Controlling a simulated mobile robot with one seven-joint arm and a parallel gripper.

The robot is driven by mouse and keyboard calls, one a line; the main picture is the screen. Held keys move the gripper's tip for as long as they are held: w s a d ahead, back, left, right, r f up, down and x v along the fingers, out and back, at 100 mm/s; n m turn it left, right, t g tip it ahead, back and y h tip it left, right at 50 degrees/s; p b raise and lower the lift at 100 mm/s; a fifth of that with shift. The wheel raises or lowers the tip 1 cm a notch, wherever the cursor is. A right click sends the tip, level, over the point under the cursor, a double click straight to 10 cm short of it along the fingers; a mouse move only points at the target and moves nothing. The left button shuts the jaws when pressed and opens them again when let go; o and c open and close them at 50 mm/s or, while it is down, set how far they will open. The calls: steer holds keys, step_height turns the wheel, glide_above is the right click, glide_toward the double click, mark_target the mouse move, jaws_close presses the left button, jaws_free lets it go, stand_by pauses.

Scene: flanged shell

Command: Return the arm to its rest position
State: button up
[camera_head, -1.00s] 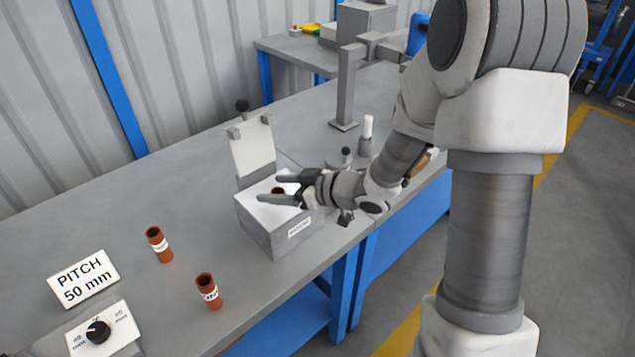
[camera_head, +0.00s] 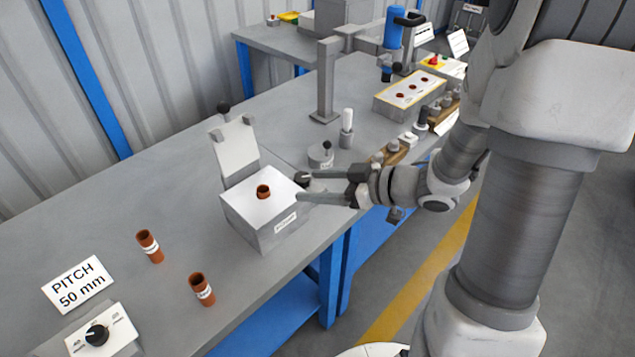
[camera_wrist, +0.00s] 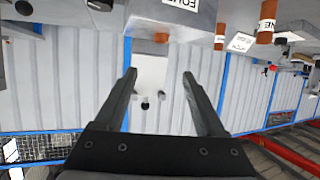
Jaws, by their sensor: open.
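My gripper (camera_head: 302,187) is open and empty. In the head view it is just right of the grey box (camera_head: 268,238), with its fingers pointing left toward the box's upper right edge. In that view I cannot tell whether a fingertip touches the box. A brown tube (camera_head: 263,191) stands in the top of the box, and a light raised lid (camera_head: 236,147) is behind it. In the wrist view the two dark fingers (camera_wrist: 160,85) are spread wide, with the lid (camera_wrist: 150,75) seen between them and nothing held.
Two brown tubes (camera_head: 150,246) (camera_head: 202,289) stand on the bench left of the box. A sign (camera_head: 78,284) and a knob panel (camera_head: 100,335) are at front left. A grey post (camera_head: 326,85), a white-topped peg (camera_head: 347,125) and a block with several holes (camera_head: 410,94) are behind the gripper.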

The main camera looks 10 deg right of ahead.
steer(key=w+d+r+m+t+h+p, duration=0.2)
steer(key=w+d+r+h+p, duration=0.1)
steer(key=w+d+r+h, duration=0.3)
steer(key=s+d+r+m+h+p, duration=0.4)
steer(key=r+h, duration=0.3)
steer(key=r, duration=0.4)
steer(key=s+a+r+m+g+y+p, duration=0.1)
steer(key=s+a+r+m+g, duration=0.1)
steer(key=s, duration=0.7)
steer(key=s+a+r+m+g+y+p, duration=0.1)
steer(key=s+a+r+m+g, duration=0.1)
steer(key=s, duration=0.8)
steer(key=a+r, duration=0.1)
steer(key=a, duration=0.1)
steer(key=shift+a+g+p, duration=0.3)
steer(key=shift+g+p, duration=0.05)
steer(key=shift+g, duration=0.05)
